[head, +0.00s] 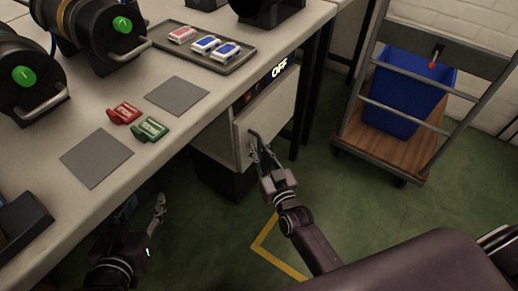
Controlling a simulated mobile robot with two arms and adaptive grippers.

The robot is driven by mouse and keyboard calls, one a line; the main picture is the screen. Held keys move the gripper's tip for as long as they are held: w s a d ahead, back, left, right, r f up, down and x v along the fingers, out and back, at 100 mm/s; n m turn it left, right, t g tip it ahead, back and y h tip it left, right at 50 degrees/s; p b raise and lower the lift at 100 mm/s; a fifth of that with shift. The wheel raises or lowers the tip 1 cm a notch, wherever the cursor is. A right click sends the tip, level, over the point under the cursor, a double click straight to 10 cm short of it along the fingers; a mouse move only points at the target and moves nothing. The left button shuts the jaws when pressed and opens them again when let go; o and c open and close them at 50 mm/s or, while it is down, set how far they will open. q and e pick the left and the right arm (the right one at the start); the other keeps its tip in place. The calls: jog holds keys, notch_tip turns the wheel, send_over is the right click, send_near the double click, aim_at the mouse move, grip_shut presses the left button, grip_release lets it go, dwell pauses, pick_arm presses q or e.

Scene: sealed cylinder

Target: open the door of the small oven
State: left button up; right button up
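The small oven is a pale box under the table, with a lit "OFF" display (279,68) on its dark top panel. Its light grey door (275,108) looks shut. A dark handle (254,137) is on the door's left part. My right gripper (260,150) is at this handle, its fingers pointing at the door. Whether the fingers are closed around the handle or only beside it is too small to tell. My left gripper (146,203) is low beside the table's front edge, away from the oven, with its fingers apart and empty.
The table (200,110) carries two dark machines with green buttons, a tray (225,65) with small packs, red and green clips and grey mats. A trolley (385,140) with a blue bin (405,100) stands right. Green floor between oven and trolley is clear.

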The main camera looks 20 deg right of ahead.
grip_shut()
jog(key=shift+s+d, duration=0.1)
dwell(0.3)
